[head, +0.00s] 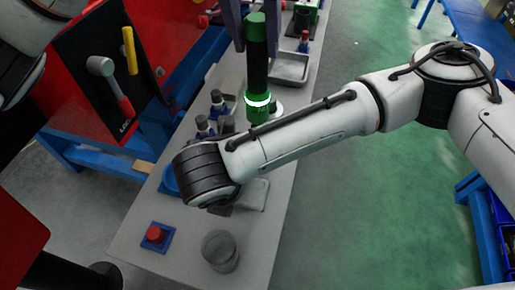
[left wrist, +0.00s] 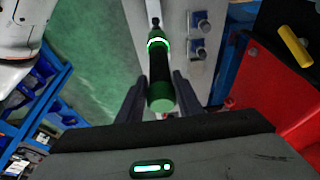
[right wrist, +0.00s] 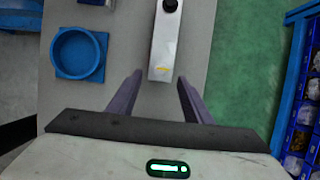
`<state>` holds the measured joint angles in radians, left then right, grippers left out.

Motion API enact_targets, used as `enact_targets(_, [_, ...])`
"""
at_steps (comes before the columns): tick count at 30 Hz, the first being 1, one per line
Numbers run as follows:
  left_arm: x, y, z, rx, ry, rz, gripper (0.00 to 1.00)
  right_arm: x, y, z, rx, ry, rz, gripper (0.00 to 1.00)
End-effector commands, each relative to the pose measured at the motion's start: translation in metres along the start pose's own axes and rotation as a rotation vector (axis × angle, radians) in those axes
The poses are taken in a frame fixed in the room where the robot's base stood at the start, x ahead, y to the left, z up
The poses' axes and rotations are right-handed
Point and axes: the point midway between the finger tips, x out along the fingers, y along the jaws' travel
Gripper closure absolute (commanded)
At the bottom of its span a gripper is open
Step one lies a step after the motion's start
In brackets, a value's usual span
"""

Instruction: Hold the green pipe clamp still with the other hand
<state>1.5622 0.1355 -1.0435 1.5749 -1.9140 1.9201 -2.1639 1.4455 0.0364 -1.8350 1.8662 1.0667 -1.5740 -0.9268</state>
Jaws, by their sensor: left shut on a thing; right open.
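My left gripper (head: 253,20) is shut on a black and green cylindrical tool (head: 257,68) with a glowing white ring, upright over the bench. In the left wrist view the tool (left wrist: 160,70) lies between the fingers (left wrist: 160,84), its green end nearest the camera. A green thing with white on it (head: 306,13) at the far end of the bench is cut off by the frame; I cannot tell if it is the pipe clamp. My right gripper (right wrist: 160,76) is open and empty. A pale metal bar with a black knob (right wrist: 166,45) lies ahead of its fingers.
A metal tray (head: 290,66) sits beyond the tool. Blue-and-grey fittings (head: 205,126) stand left of it. A blue round holder (right wrist: 78,52) lies left of the right gripper.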

Motion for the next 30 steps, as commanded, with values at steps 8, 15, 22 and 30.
enact_targets(8, [-0.002,0.0,-0.001,-0.001,0.006,0.002,1.0,0.031,0.0,-0.001,0.0,0.002,-0.001,0.55])
enact_targets(15, [-0.002,0.0,-0.001,-0.001,0.006,0.002,1.0,0.042,0.0,-0.001,0.001,0.002,0.0,0.55])
enact_targets(22, [-0.002,0.0,-0.001,-0.001,0.006,0.002,1.0,0.043,0.0,0.0,0.0,0.001,0.001,0.55])
enact_targets(30, [-0.002,0.0,-0.001,-0.001,0.006,0.002,1.0,0.043,0.0,0.0,0.0,0.001,0.001,0.88])
